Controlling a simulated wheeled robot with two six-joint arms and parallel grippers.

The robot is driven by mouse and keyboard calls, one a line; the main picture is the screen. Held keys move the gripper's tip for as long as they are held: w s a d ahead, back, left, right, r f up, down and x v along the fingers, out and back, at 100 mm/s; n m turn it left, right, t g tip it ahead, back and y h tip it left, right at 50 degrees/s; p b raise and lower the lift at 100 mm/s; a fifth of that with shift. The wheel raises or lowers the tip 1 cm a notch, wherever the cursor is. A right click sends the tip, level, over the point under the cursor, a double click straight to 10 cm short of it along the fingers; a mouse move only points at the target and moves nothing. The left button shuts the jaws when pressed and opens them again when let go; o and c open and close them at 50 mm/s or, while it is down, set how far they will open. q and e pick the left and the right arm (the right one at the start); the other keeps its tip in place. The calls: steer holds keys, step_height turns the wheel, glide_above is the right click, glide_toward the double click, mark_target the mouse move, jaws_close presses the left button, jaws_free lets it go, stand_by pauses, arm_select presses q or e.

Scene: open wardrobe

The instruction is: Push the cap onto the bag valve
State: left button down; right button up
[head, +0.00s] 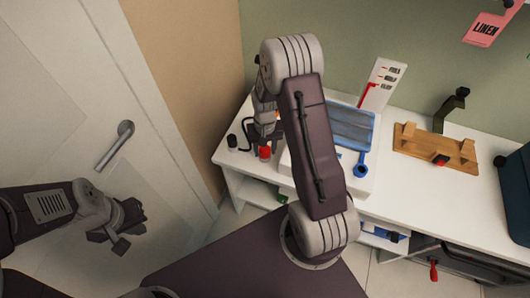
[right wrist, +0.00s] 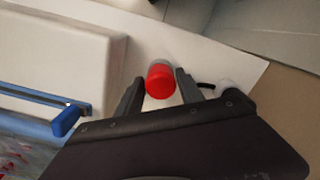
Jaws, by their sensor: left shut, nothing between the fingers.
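A red cap (head: 265,153) stands on the white worktop near its left end. In the right wrist view the red cap (right wrist: 160,78) lies between the fingertips of my right gripper (right wrist: 158,88), which look apart with narrow gaps beside it. My left gripper (head: 120,228) is shut and empty, in front of the door, far from these things.
A small dark-and-white item (head: 232,142) with a black cord stands left of the cap. The worktop (head: 405,205) is clear in front of the rack.

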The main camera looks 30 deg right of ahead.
jaws_close()
steer(key=shift+c, duration=0.4)
jaws_free()
jaws_close()
steer(key=shift+r+p, duration=1.2)
steer(key=shift+p, duration=0.15)
steer(key=shift+r+p, duration=1.9)
steer(key=shift+r, duration=0.1)
steer(key=shift+a+r, duration=0.1)
